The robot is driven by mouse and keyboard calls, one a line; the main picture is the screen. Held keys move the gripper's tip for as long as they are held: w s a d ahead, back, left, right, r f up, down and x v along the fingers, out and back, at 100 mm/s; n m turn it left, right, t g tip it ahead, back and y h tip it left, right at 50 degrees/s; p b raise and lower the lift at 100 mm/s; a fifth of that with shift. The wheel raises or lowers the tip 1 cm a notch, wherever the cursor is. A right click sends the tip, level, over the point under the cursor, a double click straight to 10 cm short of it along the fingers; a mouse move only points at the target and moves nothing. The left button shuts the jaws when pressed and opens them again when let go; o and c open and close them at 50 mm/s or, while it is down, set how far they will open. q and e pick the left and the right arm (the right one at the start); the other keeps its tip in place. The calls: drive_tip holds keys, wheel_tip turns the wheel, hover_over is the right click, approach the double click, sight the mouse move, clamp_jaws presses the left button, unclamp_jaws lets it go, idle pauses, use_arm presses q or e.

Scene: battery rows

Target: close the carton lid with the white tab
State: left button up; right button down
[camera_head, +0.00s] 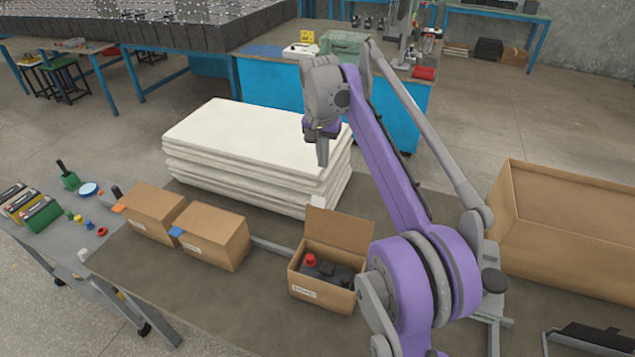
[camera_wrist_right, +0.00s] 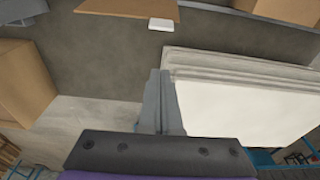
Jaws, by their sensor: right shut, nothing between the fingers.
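A dark battery with a red cap (camera_head: 310,260) lies inside the carton. My right gripper (camera_head: 322,152) is shut and empty, pointing down above the white stack, behind and above the lid. It is apart from the tab. Its shut fingers show in the right wrist view (camera_wrist_right: 160,82). My left gripper is not in view.
Two closed cartons, with an orange tab (camera_head: 118,209) and a blue tab (camera_head: 176,232), stand left of the open one. A white stack (camera_head: 250,140) lies behind. A large open box (camera_head: 570,240) stands at right. Batteries and small parts lie on the left table (camera_head: 60,238).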

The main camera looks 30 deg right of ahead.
wheel_tip(320, 180, down, 10)
drive_tip(key=w+d+b, duration=0.1)
drive_tip(key=d, duration=0.1)
drive_tip(key=s+a, duration=0.1)
drive_tip(key=s+a+r, duration=0.1)
drive_tip(key=a, duration=0.1)
drive_tip(key=shift+s+a+r, duration=0.15)
drive_tip(key=shift+s+a, duration=0.1)
drive_tip(key=shift+a, duration=0.05)
